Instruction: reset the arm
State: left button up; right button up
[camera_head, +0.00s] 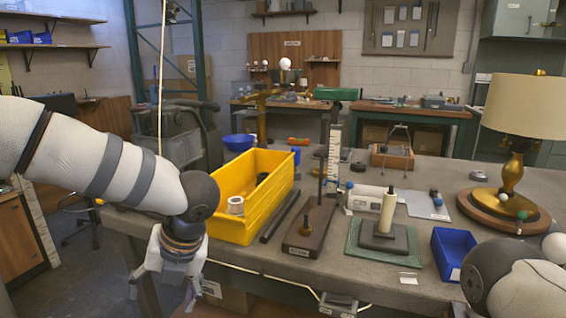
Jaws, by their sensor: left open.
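My left arm (105,165) reaches in from the left. Its gripper (164,290) hangs pointing down in front of the table's left front edge, its fingers apart with nothing between them. It is below and to the left of the yellow bin (222,222). My right arm (500,275) shows only in part at the lower right corner, near the blue tray; its gripper is outside the picture. A lamp with a cream shade (525,105) and brass body (512,170) stands upright on a round wooden base at the right of the table.
On the grey table (350,270), a dark base with a cream post (388,212) stands on a green mat (358,250). A blue tray (450,250) is right of it. A wooden stand with a ruler (334,150) is beside the yellow bin. The front middle strip is mostly clear.

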pick_arm(q)
jog(key=s+a+f+m+t, duration=0.15)
jog(key=s+f+m, duration=0.35)
jog(key=f+m, duration=0.55)
jog(key=s+a+f+m+t, duration=0.1)
jog(key=s+a+f+m, duration=0.25)
jog(key=f+m, duration=0.65)
jog(key=s+d+f+m+g+h, duration=0.1)
jog(key=s+f+m+g+h, duration=0.1)
jog(key=s+m, duration=0.7)
jog(key=s+d+f+m+g+h, duration=0.2)
jog(key=s+m, duration=0.6)
jog(key=s, duration=1.2)
jog(key=shift+d+f+m+g+h, duration=0.15)
jog(key=shift+m+g+h, duration=0.25)
jog(key=shift+g, duration=0.65)
